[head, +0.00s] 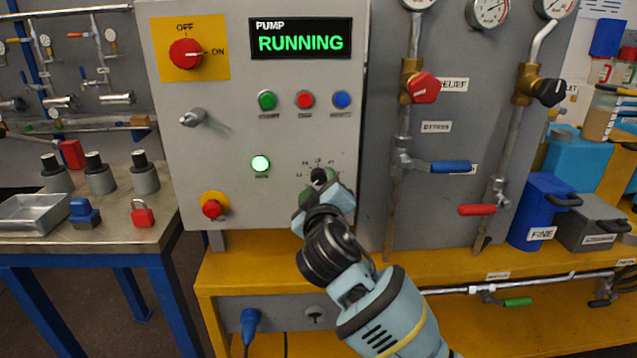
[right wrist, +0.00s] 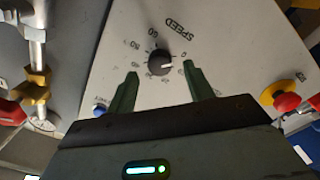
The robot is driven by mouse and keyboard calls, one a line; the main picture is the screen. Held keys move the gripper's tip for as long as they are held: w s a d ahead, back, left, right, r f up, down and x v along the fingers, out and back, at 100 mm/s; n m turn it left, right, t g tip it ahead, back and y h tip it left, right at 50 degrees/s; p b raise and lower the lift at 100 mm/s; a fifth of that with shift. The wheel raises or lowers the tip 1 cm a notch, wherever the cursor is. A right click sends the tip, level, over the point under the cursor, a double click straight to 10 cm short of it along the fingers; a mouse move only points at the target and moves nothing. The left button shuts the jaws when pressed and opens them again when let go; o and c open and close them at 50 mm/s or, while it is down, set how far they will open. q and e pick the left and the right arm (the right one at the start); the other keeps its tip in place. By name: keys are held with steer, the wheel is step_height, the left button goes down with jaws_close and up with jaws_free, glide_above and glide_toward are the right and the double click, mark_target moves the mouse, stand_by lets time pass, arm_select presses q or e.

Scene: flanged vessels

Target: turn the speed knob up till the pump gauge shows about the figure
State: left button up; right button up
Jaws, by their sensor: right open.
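The speed knob (right wrist: 160,62) is a small black dial with a white pointer mark, under the word SPEED in the right wrist view. Its mark points right in that picture; the figure it meets is hard to read. My right gripper (right wrist: 160,70) is open, its two green fingers on either side of the knob, with gaps between. In the head view the knob (head: 318,176) shows just above my right gripper (head: 319,190), which partly covers its scale. Round gauges stand at the top right, one of them a white dial (head: 489,11); which is the pump gauge I cannot tell. My left gripper is out of view.
The grey panel carries a green PUMP RUNNING display (head: 301,39), a red OFF/ON switch (head: 186,53), several buttons, a lit green lamp (head: 260,164) and a red stop button (head: 212,208). Pipes with a red relief valve (head: 424,88) and blue lever (head: 451,167) stand right.

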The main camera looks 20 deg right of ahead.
mark_target(318, 177)
steer(key=shift+x, duration=1.45)
steer(key=c, duration=1)
steer(key=shift+o, duration=0.2)
steer(key=shift+a+m, duration=0.1)
steer(key=shift+m, duration=1.1)
steer(key=m, duration=0.3)
steer(key=shift+r, duration=0.1)
steer(key=o, duration=1)
steer(key=shift+c, duration=0.2)
